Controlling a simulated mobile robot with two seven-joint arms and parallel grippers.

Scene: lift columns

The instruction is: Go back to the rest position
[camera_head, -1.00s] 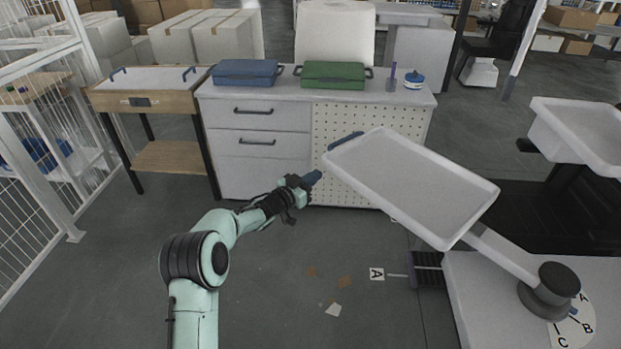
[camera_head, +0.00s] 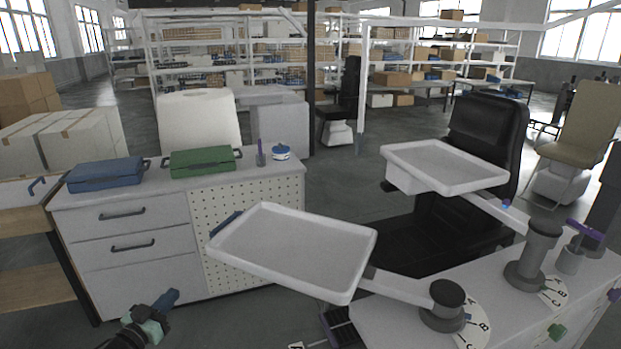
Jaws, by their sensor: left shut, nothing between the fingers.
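My left gripper (camera_head: 166,301) shows at the bottom left of the head view, low in front of the drawer cabinet. It is shut and empty, with blue fingers pointing up and to the right. Most of my left arm is below the picture. My right gripper is not in view. The nearer white tray (camera_head: 297,249) is on a swing arm to the right of my left gripper, apart from it. A second white tray (camera_head: 446,167) is on another swing arm further back.
A white cabinet (camera_head: 180,228) carries a blue case (camera_head: 105,174) and a green case (camera_head: 202,161). A white bench (camera_head: 400,325) with lettered dials stands at the lower right. A black chair (camera_head: 487,140) stands behind the trays. Clear floor shows between cabinet and shelves.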

